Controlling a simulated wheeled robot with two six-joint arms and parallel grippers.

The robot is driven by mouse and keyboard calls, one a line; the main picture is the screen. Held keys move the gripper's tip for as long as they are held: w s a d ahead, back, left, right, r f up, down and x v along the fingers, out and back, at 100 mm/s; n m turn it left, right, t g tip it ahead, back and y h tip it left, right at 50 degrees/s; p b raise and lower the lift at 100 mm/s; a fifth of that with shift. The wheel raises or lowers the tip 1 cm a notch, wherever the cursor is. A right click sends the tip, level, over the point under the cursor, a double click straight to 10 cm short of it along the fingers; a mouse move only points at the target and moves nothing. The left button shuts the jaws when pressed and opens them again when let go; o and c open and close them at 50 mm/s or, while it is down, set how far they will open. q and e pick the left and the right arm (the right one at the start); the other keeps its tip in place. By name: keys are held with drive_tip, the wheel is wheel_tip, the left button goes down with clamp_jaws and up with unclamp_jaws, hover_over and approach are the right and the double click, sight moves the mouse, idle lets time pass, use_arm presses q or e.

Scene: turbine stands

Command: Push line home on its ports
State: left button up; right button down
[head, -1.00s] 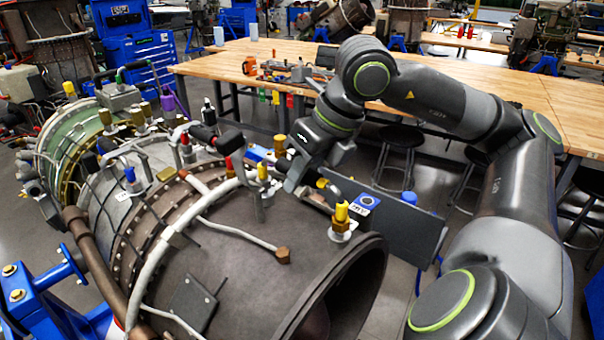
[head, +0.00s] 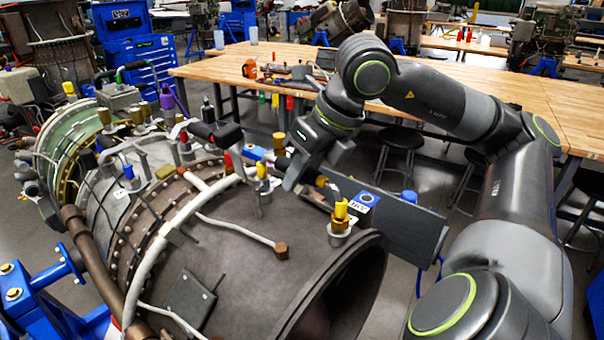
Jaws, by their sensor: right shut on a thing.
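My right gripper (head: 291,182) is over the top right of the brown engine casing (head: 235,222), its fingers pointing down. It is shut on what looks like a part of the line; the grasp is small and partly hidden by the gripper itself. A brass fitting (head: 322,182) shows just right of the fingers. A pale line (head: 171,234) curves up over the casing towards the gripper. A yellow-topped port fitting (head: 341,213) stands upright near the casing's open end, apart from the gripper. I cannot tell whether the line's ends touch their ports. My left gripper is out of view.
Red, blue and yellow capped fittings (head: 262,171) crowd the casing left of the gripper. A black handle-like part (head: 215,134) stands above it. A dark panel (head: 408,233) with a blue-marked block (head: 367,199) is at right. A wooden workbench (head: 470,90) lies behind.

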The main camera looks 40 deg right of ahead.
drive_tip(key=shift+s+a+f+g, duration=0.1)
drive_tip(key=shift+s+f+g, duration=0.2)
drive_tip(key=shift+f, duration=0.2)
drive_tip(key=c, duration=1.6)
unclamp_jaws()
drive_tip(key=o, duration=0.5)
drive_tip(key=shift+w, duration=0.35)
drive_tip(key=shift+o, duration=0.7)
drive_tip(key=shift+s+r, duration=0.1)
drive_tip(key=shift+r, duration=0.1)
